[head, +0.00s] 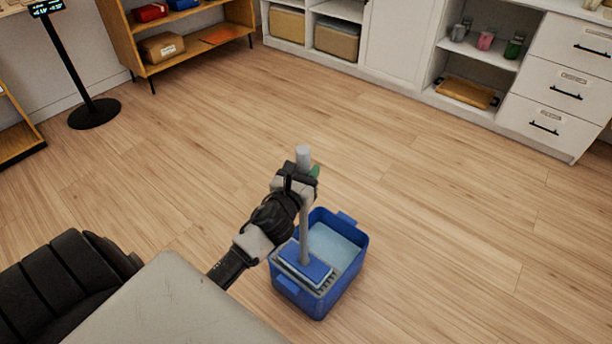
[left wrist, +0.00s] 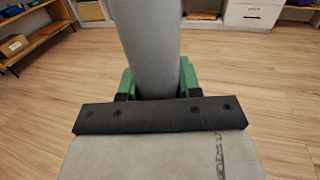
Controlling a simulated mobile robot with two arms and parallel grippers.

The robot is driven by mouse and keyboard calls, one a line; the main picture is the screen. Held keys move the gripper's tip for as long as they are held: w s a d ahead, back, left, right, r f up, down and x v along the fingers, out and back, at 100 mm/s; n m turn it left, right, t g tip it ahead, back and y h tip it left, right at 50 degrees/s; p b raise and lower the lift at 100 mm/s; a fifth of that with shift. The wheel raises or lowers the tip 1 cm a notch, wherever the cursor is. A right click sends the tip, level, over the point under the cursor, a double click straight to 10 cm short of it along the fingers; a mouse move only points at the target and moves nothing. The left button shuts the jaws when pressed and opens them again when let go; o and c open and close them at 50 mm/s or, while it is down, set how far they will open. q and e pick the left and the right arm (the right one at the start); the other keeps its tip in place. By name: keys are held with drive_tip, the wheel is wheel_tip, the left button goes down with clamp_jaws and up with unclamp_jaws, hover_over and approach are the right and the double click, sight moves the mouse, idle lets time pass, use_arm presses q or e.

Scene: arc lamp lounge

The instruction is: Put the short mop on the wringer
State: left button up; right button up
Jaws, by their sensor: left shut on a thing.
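The short mop (head: 304,218) has a grey handle and a flat blue head. It stands nearly upright at the blue bucket (head: 345,277), which holds pale blue water. The wringer (head: 323,289) is a grey slotted part at the bucket's near-left side. The mop head is over the wringer and looks to be on it; exact contact is hard to tell. My left gripper (head: 298,181) is shut on the upper handle. In the left wrist view the handle (left wrist: 147,45) rises between the green fingertips (left wrist: 157,78). My right gripper is not in view.
The bucket stands on open wooden floor with free room around it. White cabinets (head: 400,40) and a wooden shelf (head: 180,40) line the back. A black stand base (head: 94,113) is at the far left.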

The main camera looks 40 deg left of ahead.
use_arm(q)
drive_tip(key=shift+f, duration=0.25)
drive_tip(key=shift+f, duration=0.15)
drive_tip(key=o, duration=1)
drive_tip(key=shift+c, duration=0.2)
